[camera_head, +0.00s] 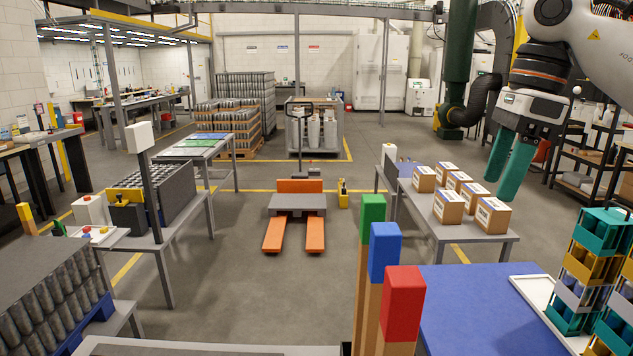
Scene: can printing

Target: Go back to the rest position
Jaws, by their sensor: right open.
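My right gripper (508,165) hangs from the right arm at the upper right of the head view. Its two green fingers point down and are apart, with nothing visible between them. In the picture it is just right of several small cartons (460,187) on a grey table, and above the blue work surface (470,300). My left gripper is not in view.
Green, blue and red-topped posts (402,305) stand at the front centre. Coloured crates with cans (580,270) stack at the right. A can-loaded table (165,255) is on the left. An orange pallet truck (299,188) stands on the open floor between the tables.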

